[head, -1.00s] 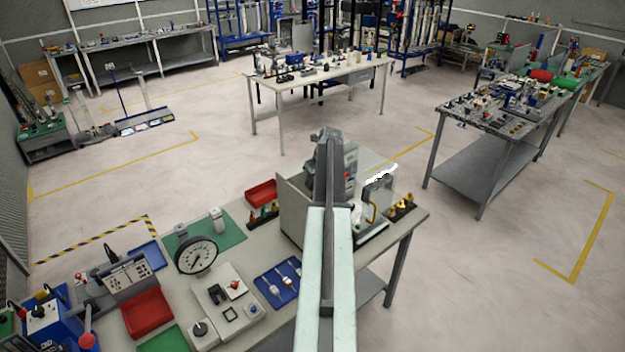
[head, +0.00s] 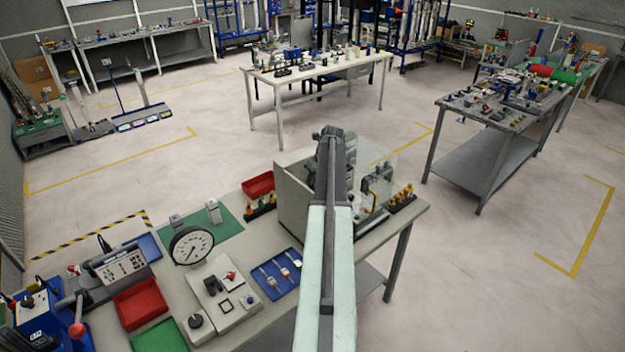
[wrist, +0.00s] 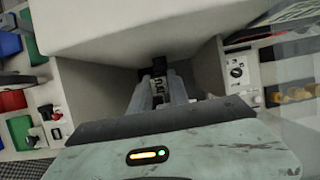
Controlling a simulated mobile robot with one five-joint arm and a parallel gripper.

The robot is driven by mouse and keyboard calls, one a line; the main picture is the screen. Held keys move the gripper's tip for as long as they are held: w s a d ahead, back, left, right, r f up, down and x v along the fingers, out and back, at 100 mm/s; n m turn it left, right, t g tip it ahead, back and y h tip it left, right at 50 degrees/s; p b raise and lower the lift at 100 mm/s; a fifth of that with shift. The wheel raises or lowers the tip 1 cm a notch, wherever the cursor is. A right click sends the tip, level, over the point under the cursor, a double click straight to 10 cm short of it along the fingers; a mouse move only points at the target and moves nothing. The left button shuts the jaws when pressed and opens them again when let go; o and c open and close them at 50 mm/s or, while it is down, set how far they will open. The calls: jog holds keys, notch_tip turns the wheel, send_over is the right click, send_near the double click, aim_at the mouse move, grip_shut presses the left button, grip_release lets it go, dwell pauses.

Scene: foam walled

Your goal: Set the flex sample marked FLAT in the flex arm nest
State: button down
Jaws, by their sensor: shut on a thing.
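My gripper (wrist: 160,84) is shut on a small dark piece with pale marks (wrist: 158,88), held between its two grey fingers in the wrist view. The marks are too small to read for certain, so I cannot confirm FLAT. The gripper is inside a grey walled housing (wrist: 100,92), with walls on both sides and a broad pale panel above in the picture. In the head view my arm reaches over this housing (head: 292,205) on the near bench and hides the jaws and the piece. I cannot make out the flex arm nest; the arm and walls hide the housing's inside.
A clear panel and brass fittings (head: 402,198) stand right of the housing. Left of it are a red bin (head: 258,184), a round dial gauge (head: 192,245), a grey control box (head: 222,295) and a blue tray (head: 277,274). The housing walls leave little side room.

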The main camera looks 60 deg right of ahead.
jog(key=shift+f+b, duration=1.3)
jog(key=shift+b, duration=0.05)
jog(key=c, duration=1.2)
grip_release()
jog(key=shift+r, duration=0.1)
jog(key=shift+o, duration=0.2)
jog(key=p+v, duration=0.7)
jog(key=shift+r, duration=0.4)
jog(key=shift+s+a, duration=0.1)
